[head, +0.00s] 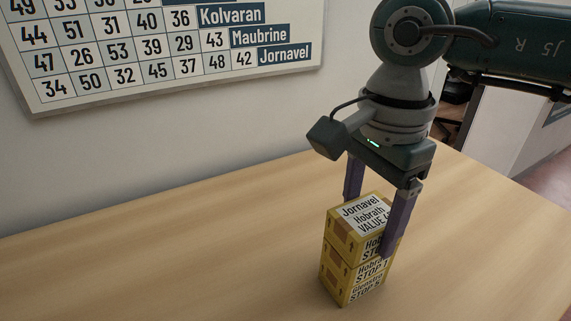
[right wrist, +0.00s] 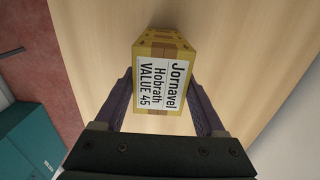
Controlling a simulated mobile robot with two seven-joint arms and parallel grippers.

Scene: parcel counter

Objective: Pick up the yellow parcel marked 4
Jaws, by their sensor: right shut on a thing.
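Three yellow parcels stand stacked on the table in the head view. The top yellow parcel (head: 359,212) carries a white label reading Jornavel, Hobrath, VALUE 4 and a covered digit. In the right wrist view the label on this parcel (right wrist: 164,78) reads VALUE 45. My right gripper (head: 369,228) points down with its purple fingers on two sides of the top parcel, shut on it. The middle parcel (head: 338,258) and the bottom parcel (head: 334,287) are beneath, with no clear gap visible. Their side labels are partly readable, with STOP lines. My left gripper is not in view.
The wooden table (head: 180,255) is clear to the left of the stack. A wall board (head: 150,50) with numbers and names hangs behind it. In the right wrist view, a teal box-like thing (right wrist: 30,145) stands on the reddish floor beyond the table edge.

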